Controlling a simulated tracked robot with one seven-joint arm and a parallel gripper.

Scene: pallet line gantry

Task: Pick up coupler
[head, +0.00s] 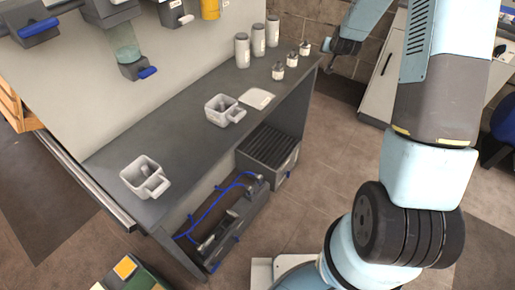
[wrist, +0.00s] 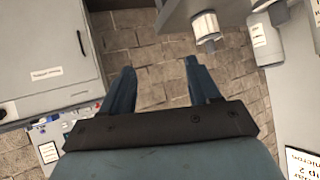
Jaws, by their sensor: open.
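I cannot pick out for sure which thing is the coupler. A dark metal fitting with blue hose (head: 213,207) lies on the low shelf under the bench, but I cannot tell whether it is the coupler. My gripper (wrist: 162,88) is open and empty in the wrist view, its two blue-grey fingers apart with only brick wall seen between them. In the head view my arm is at the right, its end near the brick wall beyond the bench's far end, away from the shelf.
The grey bench (head: 190,142) holds two grey handled cups (head: 131,180) (head: 214,111), a white pad (head: 257,98), grey canisters (head: 258,40) and small jars. A ribbed dark box (head: 270,150) stands below. In the wrist view a grey cabinet (wrist: 45,50) is left. Open floor lies right of the bench.

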